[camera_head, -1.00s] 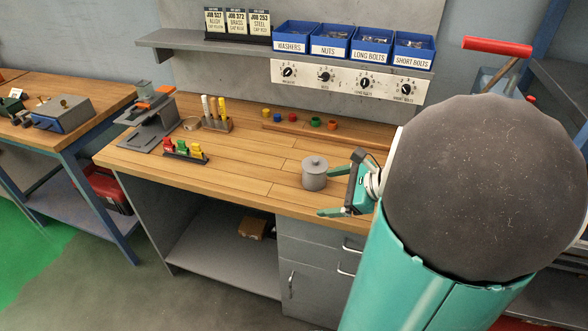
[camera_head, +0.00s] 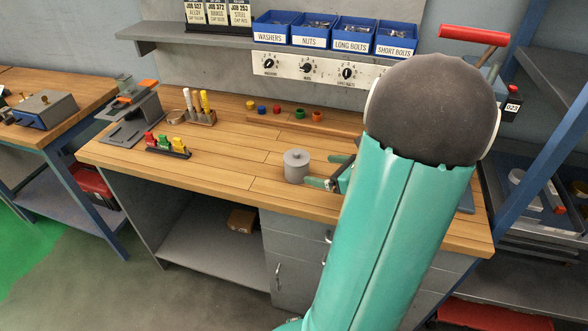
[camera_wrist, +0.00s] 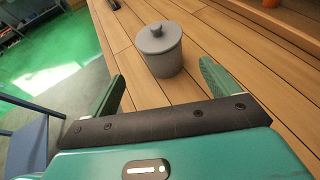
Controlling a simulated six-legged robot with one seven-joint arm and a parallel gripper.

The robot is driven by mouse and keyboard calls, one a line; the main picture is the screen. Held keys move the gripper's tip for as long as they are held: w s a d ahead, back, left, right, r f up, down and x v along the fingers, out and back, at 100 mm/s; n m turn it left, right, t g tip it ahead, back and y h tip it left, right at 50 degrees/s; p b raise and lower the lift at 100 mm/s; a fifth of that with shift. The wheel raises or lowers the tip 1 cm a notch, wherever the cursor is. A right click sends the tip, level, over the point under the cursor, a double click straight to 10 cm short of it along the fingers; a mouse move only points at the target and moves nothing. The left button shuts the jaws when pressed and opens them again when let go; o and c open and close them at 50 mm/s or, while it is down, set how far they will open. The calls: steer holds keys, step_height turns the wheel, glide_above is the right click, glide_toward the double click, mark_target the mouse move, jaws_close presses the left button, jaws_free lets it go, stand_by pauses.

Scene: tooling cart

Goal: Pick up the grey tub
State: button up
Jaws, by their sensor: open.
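The grey tub (camera_head: 296,167) is a small round pot with a knobbed lid. It stands upright on the wooden bench top (camera_head: 240,165), towards the front edge. In the wrist view the tub (camera_wrist: 160,52) is just beyond my fingertips, centred between them. My gripper (camera_wrist: 163,82) is open, with one green finger on each side and nothing between them. In the head view my gripper (camera_head: 326,171) is just right of the tub, at about bench height. My arm hides part of my gripper there.
Behind the tub are several coloured rings (camera_head: 276,109). To the left are a pen block (camera_head: 201,115) and a rack of coloured pieces (camera_head: 168,146). Labelled blue bins (camera_head: 314,29) sit on the shelf above. The bench around the tub is clear.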

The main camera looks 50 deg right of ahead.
mark_target(306, 167)
steer(key=x, duration=0.4)
steer(key=shift+w+f, duration=0.2)
steer(key=shift+w, duration=0.15)
steer(key=shift+x, duration=3)
steer(key=shift+d+r, duration=0.1)
steer(key=shift+r, duration=0.1)
steer(key=c, duration=1.3)
